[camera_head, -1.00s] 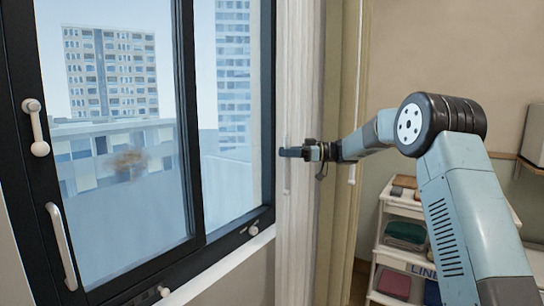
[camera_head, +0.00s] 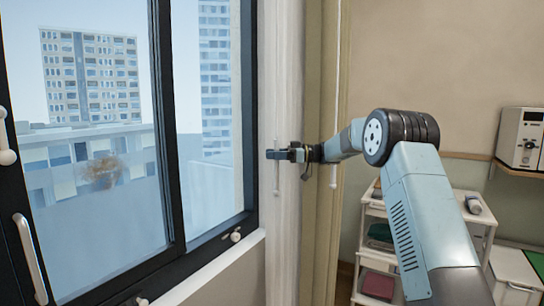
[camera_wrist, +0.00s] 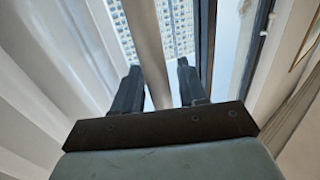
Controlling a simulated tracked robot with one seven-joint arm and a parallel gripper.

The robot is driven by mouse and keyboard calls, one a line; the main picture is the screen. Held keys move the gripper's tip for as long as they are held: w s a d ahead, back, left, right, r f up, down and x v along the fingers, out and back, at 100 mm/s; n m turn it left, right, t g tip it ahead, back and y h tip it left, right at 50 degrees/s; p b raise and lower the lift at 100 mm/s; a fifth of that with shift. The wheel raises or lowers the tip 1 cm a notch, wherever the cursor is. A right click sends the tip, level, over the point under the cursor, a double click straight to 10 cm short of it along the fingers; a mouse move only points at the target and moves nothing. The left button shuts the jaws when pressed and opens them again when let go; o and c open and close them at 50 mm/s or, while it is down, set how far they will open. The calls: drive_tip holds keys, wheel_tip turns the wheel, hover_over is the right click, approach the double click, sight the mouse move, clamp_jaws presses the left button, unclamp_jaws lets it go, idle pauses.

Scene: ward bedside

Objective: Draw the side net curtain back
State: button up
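The white net curtain (camera_head: 283,60) hangs in a narrow gathered strip at the right edge of the window. Pale folds (camera_wrist: 40,70) fill the left of the wrist view. A thin pale wand (camera_head: 276,182) hangs along the curtain, its lower end showing just below my gripper (camera_head: 277,154). In the wrist view, a pale rod (camera_wrist: 150,50), seemingly this wand, runs between the two dark fingers of my gripper (camera_wrist: 158,85). The fingers stand apart, with a gap visible on the rod's right side. Whether they touch it on the left is unclear.
A dark-framed window (camera_head: 165,130) with white handles (camera_head: 30,258) fills the left. A white trolley (camera_head: 368,265) stands behind my arm. A box-like device (camera_head: 520,138) sits on a shelf at right.

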drive_tip(key=shift+d, duration=0.35)
drive_tip(key=d, duration=1.3)
drive_tip(key=shift+w+d, duration=0.35)
drive_tip(key=shift+w, duration=0.05)
drive_tip(key=shift+f, duration=0.1)
